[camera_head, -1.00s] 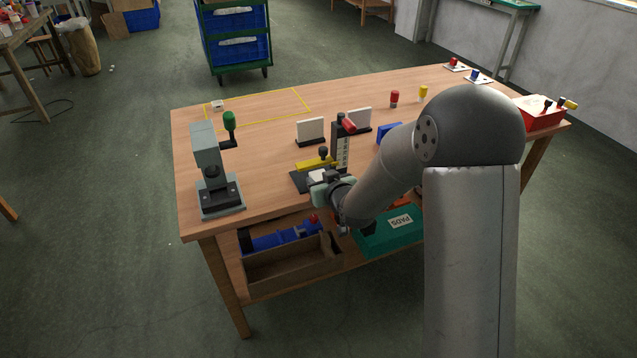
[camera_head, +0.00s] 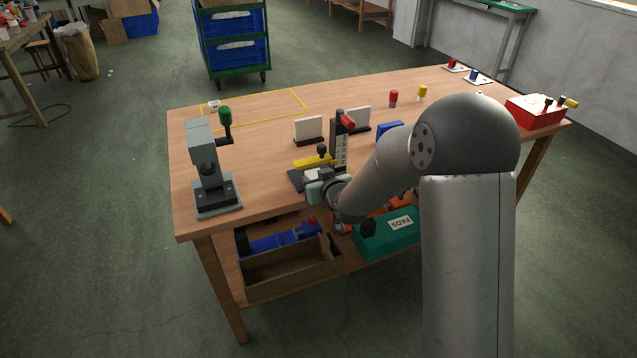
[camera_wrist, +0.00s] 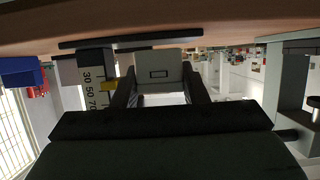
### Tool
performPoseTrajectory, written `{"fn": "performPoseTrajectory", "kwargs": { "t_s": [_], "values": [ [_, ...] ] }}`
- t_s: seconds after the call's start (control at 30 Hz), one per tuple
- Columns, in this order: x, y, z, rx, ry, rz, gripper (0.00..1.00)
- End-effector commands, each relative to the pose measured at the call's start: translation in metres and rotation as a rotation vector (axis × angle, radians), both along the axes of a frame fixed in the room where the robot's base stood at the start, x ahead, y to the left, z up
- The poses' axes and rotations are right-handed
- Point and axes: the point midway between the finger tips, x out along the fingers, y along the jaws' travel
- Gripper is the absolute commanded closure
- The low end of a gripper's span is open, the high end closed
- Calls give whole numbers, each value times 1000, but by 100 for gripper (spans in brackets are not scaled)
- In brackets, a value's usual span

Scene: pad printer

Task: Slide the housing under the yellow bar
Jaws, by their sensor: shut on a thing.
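The pale housing (camera_wrist: 160,72) is between the two fingers of my gripper (camera_wrist: 160,98) in the wrist view. My gripper is shut on it. In the head view my gripper (camera_head: 316,188) is low at the front of a dark fixture plate (camera_head: 296,181), with the pale housing (camera_head: 312,175) just beyond it. The yellow bar (camera_head: 312,163) lies across the fixture, right behind the housing, with a black knob above it. I cannot tell whether the housing's far edge is beneath the bar. My wrist hides part of the fixture.
A dark scaled column (camera_head: 340,150) with a red handle stands right of the bar. White panels (camera_head: 308,128) stand behind. The grey pad printer (camera_head: 206,170) with a green-knobbed lever is to the left. The table between printer and fixture is clear. A red box (camera_head: 535,112) sits far right.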

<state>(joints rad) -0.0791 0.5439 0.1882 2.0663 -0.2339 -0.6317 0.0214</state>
Motion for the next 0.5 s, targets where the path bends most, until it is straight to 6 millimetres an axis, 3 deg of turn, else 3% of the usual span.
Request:
{"fn": "performPoseTrajectory", "kwargs": {
  "t_s": [0.23,0.5],
  "values": [
    [8,4,-11,0,0,0,85],
    [21,10,-10,0,0,0,85]
  ]
}}
